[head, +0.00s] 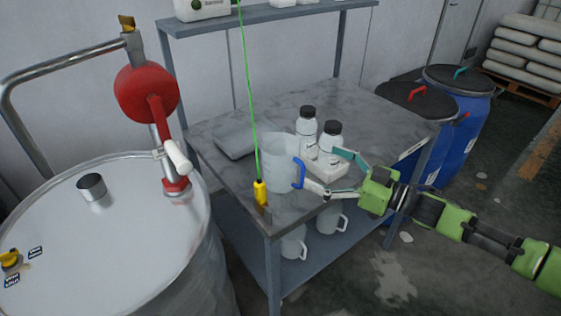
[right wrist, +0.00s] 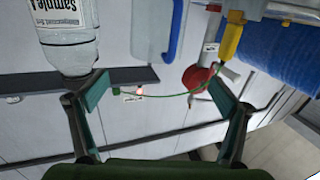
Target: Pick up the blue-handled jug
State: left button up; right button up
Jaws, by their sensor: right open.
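The jug (head: 277,165) is pale and translucent with a blue handle (head: 299,174) on its right side. It stands upright near the front of the grey table (head: 220,133). My right gripper (head: 325,171) is open just right of the handle, its fingers pointing toward the jug. In the right wrist view the jug (right wrist: 142,30) and its blue handle (right wrist: 174,28) show at the top, between the lines of the two spread fingers (right wrist: 162,95), with nothing gripped. My left gripper is not in view.
A yellow piece (head: 260,193) hangs on a green cable before the jug. A large drum (head: 125,215) with a red pump stands left. More jugs (head: 293,243) sit on the lower shelf.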

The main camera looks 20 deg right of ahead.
aim_at(296, 154)
jog(key=x, duration=0.6)
jog(key=shift+w+a, duration=0.2)
jog(key=shift+w, duration=0.05)
jog(key=shift+w+a, duration=0.3)
jog(key=shift+w, duration=0.1)
jog(key=shift+w+a+b, duration=0.15)
jog(key=shift+w+b, duration=0.2)
jog(key=shift+w, duration=0.05)
jog(key=shift+d+b+x, duration=0.2)
jog(key=shift+b+x, duration=0.35)
jog(key=shift+x, duration=1.7)
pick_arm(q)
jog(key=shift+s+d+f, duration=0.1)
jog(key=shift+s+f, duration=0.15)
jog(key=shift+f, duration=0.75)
pick_arm(e)
jog(key=shift+w+f, duration=0.1)
jog(key=shift+w, duration=0.1)
jog(key=shift+c, duration=0.4)
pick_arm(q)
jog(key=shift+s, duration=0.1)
pick_arm(e)
jog(key=c, duration=1.4)
